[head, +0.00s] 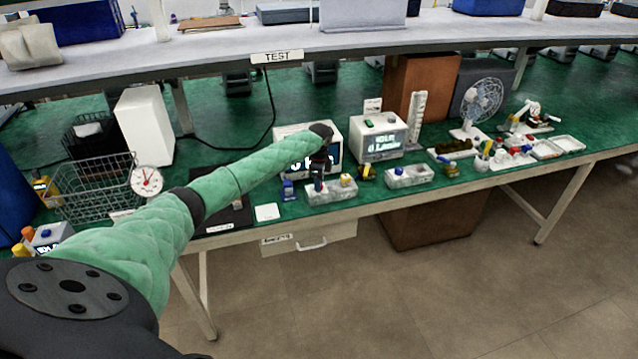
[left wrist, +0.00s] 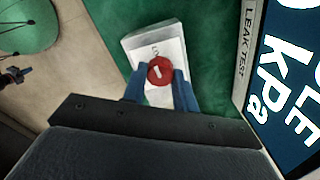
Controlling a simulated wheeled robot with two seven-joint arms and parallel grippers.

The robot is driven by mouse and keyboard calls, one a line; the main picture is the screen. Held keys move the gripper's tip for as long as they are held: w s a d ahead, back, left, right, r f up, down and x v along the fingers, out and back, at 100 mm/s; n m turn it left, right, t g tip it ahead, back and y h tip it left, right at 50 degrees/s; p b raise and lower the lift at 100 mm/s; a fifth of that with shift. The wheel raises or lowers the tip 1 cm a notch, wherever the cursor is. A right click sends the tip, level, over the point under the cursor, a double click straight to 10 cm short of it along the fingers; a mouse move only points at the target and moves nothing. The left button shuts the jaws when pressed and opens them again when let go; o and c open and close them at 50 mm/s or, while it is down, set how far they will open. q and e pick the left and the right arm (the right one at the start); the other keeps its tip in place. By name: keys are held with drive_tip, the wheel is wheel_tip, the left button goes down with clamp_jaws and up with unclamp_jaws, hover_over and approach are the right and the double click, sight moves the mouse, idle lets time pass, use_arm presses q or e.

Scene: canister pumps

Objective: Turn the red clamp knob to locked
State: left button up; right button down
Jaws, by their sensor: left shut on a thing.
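The red clamp knob (left wrist: 161,71) shows in the left wrist view as a round red disc with a short white mark. It sits on a pale block (left wrist: 143,46) with partly hidden lettering. My left gripper (left wrist: 158,84) is shut on the knob, with one blue finger on each side of it. In the head view my left gripper (head: 318,183) points down at a grey fixture (head: 328,195) on the green bench; the knob is hidden there. My right gripper is not in view.
A leak test box (head: 285,138) with a lit screen stands close behind my gripper. A second white box (head: 378,137) is to its right. A blue item (head: 288,190) and a yellow-and-black item (head: 366,172) flank the fixture. The bench's front edge is close.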

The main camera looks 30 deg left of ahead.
use_arm(q)
drive_tip(key=shift+m, duration=0.6)
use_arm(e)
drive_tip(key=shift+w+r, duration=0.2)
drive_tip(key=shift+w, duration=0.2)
use_arm(q)
drive_tip(key=shift+a, duration=0.1)
drive_tip(key=o, duration=1)
drive_tip(key=shift+c, duration=0.2)
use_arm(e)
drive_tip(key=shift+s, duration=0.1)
use_arm(q)
drive_tip(key=shift+r, duration=0.15)
drive_tip(key=shift+r+b, duration=0.3)
drive_tip(key=shift+b, duration=0.05)
wheel_tip(320, 180, up, 6)
drive_tip(key=shift+f+b, duration=0.2)
drive_tip(key=shift+b, duration=0.85)
drive_tip(key=shift+r, duration=0.65)
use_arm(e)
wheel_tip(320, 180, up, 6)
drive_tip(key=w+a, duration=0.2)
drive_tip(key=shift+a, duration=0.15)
